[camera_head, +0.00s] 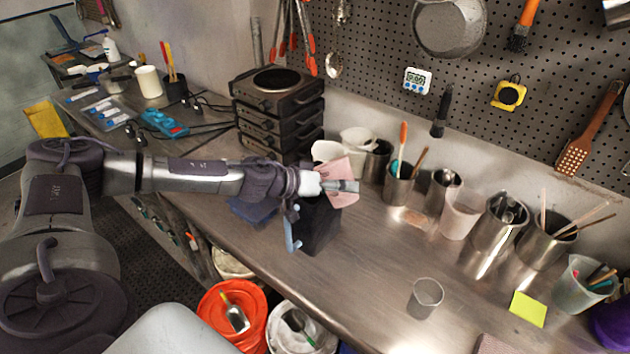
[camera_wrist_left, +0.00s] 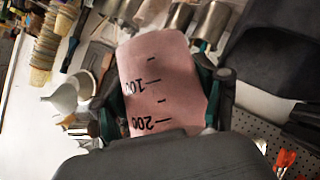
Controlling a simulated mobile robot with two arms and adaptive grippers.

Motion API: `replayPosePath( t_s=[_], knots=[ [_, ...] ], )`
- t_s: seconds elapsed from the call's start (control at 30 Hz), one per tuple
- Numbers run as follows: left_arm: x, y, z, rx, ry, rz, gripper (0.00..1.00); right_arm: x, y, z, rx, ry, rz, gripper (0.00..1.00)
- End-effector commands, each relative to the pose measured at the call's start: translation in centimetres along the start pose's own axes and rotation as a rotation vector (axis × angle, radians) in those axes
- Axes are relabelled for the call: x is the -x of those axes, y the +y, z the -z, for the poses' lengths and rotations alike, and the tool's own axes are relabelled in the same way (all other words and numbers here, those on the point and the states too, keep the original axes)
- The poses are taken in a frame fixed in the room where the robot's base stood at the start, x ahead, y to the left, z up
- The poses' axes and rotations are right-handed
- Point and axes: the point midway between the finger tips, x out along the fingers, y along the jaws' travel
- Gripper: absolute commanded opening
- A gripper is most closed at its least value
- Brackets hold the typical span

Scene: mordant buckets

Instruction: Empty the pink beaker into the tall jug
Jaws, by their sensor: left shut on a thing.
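The pink beaker (camera_head: 346,168) is tilted above the workbench in my left gripper (camera_head: 338,186), partly covered by it in the head view. In the left wrist view the pink beaker (camera_wrist_left: 160,75) fills the middle, with dark volume marks, between the fingers. Its contents are not visible. A tall black vessel-like shape (camera_head: 319,226) with a light blue handle-like bar stands just below the gripper. I cannot tell for sure whether this is the tall jug, or whether the beaker's rim is over it. My right gripper is not in view.
White containers (camera_head: 356,139) stand close behind the beaker. Metal pots with tools (camera_head: 399,185) and a translucent cup (camera_head: 460,214) line the wall. A small clear cup (camera_head: 425,298) and a yellow note (camera_head: 528,309) lie nearer. Stacked hotplates (camera_head: 277,105) stand behind the arm. The middle bench is clear.

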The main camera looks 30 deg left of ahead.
Motion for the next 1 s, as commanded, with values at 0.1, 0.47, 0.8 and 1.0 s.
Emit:
replayPosePath(
  t_s=[0.1,0.47,0.8,1.0],
  knots=[
    [0.04,0.0,0.05,0.015,-0.003,-0.007,0.33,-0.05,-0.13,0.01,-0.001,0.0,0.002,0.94],
    [0.16,0.22,0.29,0.057,-0.007,-0.03,0.33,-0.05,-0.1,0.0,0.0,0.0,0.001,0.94],
    [0.23,0.34,0.4,0.098,-0.012,-0.051,0.33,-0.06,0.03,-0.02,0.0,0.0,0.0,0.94],
    [0.15,0.33,0.36,0.121,-0.014,-0.064,0.33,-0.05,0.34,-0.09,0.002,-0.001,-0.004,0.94]
  ],
)
